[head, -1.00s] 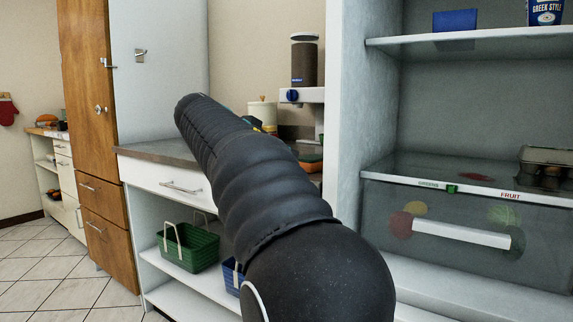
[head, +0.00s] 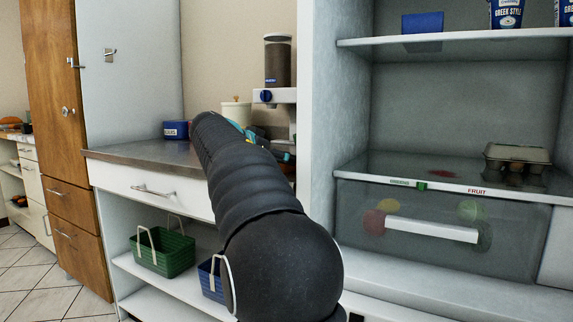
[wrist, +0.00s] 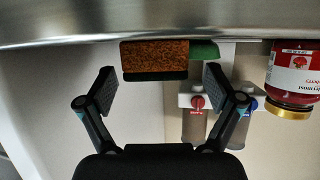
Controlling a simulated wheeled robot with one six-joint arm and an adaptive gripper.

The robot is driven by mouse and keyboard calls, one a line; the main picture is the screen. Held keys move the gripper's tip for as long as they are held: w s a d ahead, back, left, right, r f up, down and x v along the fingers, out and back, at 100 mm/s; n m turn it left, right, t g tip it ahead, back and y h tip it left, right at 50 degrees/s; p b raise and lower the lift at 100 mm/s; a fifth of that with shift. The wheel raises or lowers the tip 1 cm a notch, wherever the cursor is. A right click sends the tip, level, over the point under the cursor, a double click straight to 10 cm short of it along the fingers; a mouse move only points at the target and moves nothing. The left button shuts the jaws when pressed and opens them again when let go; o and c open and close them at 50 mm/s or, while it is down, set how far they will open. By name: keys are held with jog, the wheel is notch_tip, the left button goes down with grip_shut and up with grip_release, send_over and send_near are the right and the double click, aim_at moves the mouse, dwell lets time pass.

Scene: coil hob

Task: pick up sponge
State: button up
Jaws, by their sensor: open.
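The sponge (wrist: 155,57), a brown-orange block with a dark layer, shows in the wrist view against the steel counter (wrist: 60,22), which appears upside down along the top. My gripper (wrist: 160,84) is open and empty. Its two fingers are spread wider than the sponge, one to each side, and the sponge seems to lie just beyond the fingertips. I cannot tell the exact gap. In the head view my arm hides the sponge and most of the gripper; only small teal parts show past the arm.
A green item (wrist: 204,50) sits beside the sponge. A red-labelled jar (wrist: 292,75) is at the right. The fridge wall (head: 318,90) is close on the right.

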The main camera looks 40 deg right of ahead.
jog(key=x, duration=0.4)
jog(key=shift+s+d, duration=0.15)
jog(key=c, duration=0.7)
jog(key=shift+c, duration=0.2)
